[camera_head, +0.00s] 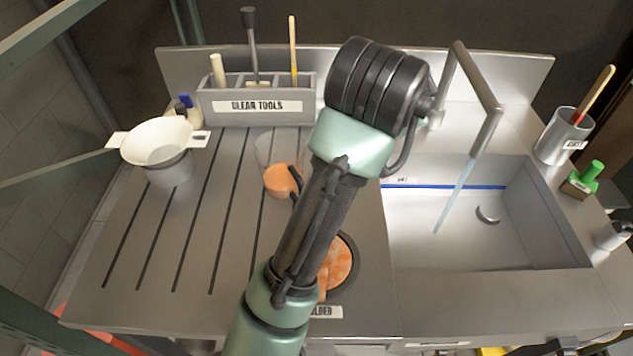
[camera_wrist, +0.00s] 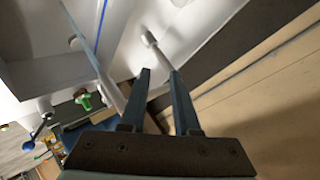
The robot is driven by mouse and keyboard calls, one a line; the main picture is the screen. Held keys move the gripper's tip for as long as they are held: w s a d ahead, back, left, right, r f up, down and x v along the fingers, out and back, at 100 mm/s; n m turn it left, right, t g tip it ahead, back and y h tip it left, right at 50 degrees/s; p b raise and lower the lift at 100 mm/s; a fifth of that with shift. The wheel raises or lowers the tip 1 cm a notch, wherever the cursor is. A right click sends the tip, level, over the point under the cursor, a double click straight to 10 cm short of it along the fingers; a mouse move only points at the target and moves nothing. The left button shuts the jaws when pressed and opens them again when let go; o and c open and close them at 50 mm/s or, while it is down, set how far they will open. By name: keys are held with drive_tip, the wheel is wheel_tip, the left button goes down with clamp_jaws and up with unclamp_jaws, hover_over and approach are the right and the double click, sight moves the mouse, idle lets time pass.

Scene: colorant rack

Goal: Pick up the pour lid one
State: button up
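A white, wide, bowl-shaped piece with flat side tabs (camera_head: 158,140), which looks like a pour lid, sits on a grey cup (camera_head: 170,172) at the left of the counter in the head view. No number can be read on it. My gripper (camera_wrist: 160,72) shows in the wrist view with its two dark fingers apart and nothing held between them. In the head view my arm rises through the middle and my gripper cannot be made out. The white piece is not recognisable in the wrist view.
A clear cup with orange contents (camera_head: 282,181) stands mid-counter, partly behind my arm. The sink (camera_head: 470,230) and faucet (camera_head: 478,95) are at right. The slotted counter left of my arm is largely free.

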drive_tip(key=s+a+f+m+g+y+p, duration=0.2)
drive_tip(key=s+a+m+g+y+p, duration=0.3)
drive_tip(key=s+a+g+p, duration=0.65)
drive_tip(key=shift+t, duration=0.65)
drive_tip(key=f, duration=0.2)
drive_tip(key=w+f, duration=0.1)
drive_tip(key=f, duration=0.1)
drive_tip(key=w+f, duration=0.1)
drive_tip(key=f, duration=0.2)
drive_tip(key=shift+f+p, duration=0.3)
drive_tip(key=shift+f, duration=2.65)
clamp_jaws()
